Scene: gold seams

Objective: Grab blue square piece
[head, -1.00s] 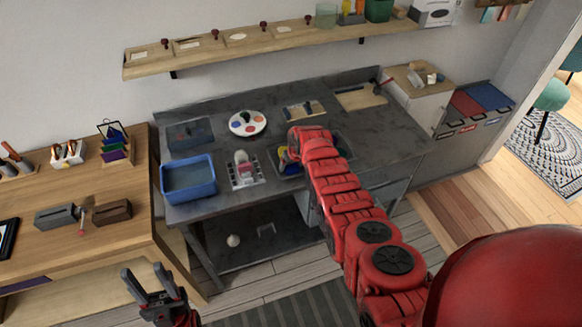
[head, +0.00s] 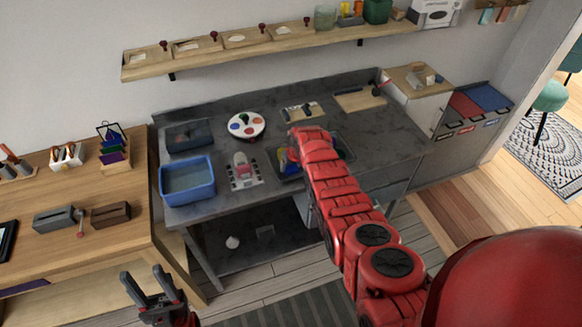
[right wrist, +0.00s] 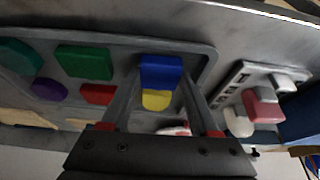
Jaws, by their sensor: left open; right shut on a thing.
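The blue square piece (right wrist: 161,72) is between the fingertips of my right gripper (right wrist: 161,84) in the right wrist view. The gripper is shut on it. A yellow piece (right wrist: 157,100) shows right beside the blue one, between the fingers. Both are at a grey tray (right wrist: 207,62), which also shows in the head view beside my red right arm. That arm hides the right gripper and part of the tray there. My left gripper (head: 152,281) is open and empty, low at the left of the head view, in front of the tables.
In the tray lie green (right wrist: 84,62), red (right wrist: 98,95) and purple (right wrist: 48,89) pieces. Left of it stand a small rack (head: 244,172) and a blue bin (head: 187,180). A round palette (head: 246,125) lies behind.

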